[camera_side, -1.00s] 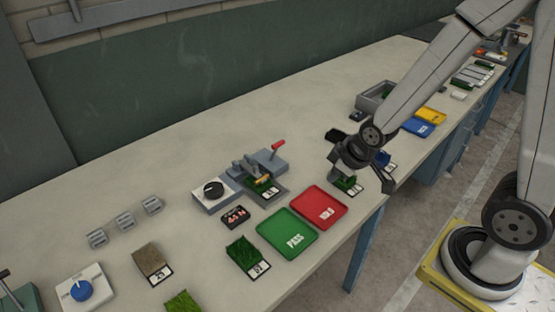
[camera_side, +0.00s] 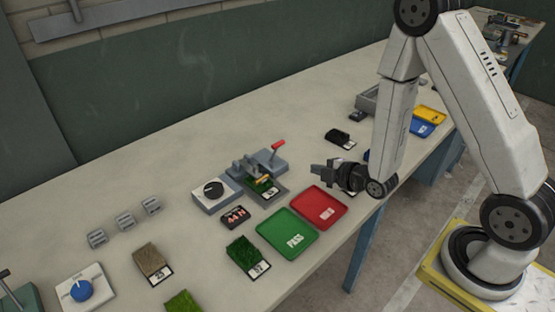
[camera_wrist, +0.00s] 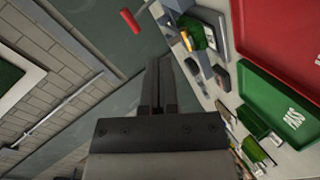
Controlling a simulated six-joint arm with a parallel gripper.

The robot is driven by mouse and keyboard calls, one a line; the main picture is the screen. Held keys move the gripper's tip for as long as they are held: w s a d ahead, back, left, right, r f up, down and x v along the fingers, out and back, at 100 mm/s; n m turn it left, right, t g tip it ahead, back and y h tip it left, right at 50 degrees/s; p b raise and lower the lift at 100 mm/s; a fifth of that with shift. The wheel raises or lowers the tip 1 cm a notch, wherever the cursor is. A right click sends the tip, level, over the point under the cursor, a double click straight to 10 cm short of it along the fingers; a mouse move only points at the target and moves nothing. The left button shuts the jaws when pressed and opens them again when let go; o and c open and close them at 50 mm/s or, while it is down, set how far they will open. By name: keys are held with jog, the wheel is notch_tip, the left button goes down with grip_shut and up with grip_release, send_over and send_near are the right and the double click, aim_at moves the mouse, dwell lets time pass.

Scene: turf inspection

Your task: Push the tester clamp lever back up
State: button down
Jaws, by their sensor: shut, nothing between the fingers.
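The tester (camera_side: 262,163) is a grey fixture on the bench with a clamp and a lever ending in a red handle (camera_side: 278,146). The lever tilts up and to the right in the side view. A turf sample (camera_side: 268,186) sits in the tester under the clamp. My gripper (camera_side: 316,171) is to the right of the tester, pointing left towards it. Its fingers are together and empty, apart from the lever. In the wrist view the shut fingers (camera_wrist: 159,85) are at the centre, with the red handle (camera_wrist: 131,21) ahead and left.
A green PASS tray (camera_side: 287,233) and a red tray (camera_side: 319,207) lie in front. Several turf samples lie around. The bench behind the tester is clear.

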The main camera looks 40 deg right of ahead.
aim_at(280, 145)
jog(key=shift+s+d+r+n+t, duration=0.1)
jog(key=shift+s+n+t, duration=0.2)
jog(key=shift+n+t, duration=0.35)
jog(key=shift+s+d+n+t, duration=0.15)
jog(key=shift+s+n+t, duration=0.2)
jog(key=shift+n+t, duration=0.3)
jog(key=shift+s+d+r+n+t, duration=0.1)
jog(key=shift+s+n+t, duration=0.2)
jog(key=shift+n+t, duration=0.3)
jog(key=shift+w, duration=0.15)
jog(key=w, duration=0.9)
jog(key=w+f, duration=0.1)
jog(key=w, duration=0.3)
jog(key=shift+w, duration=0.35)
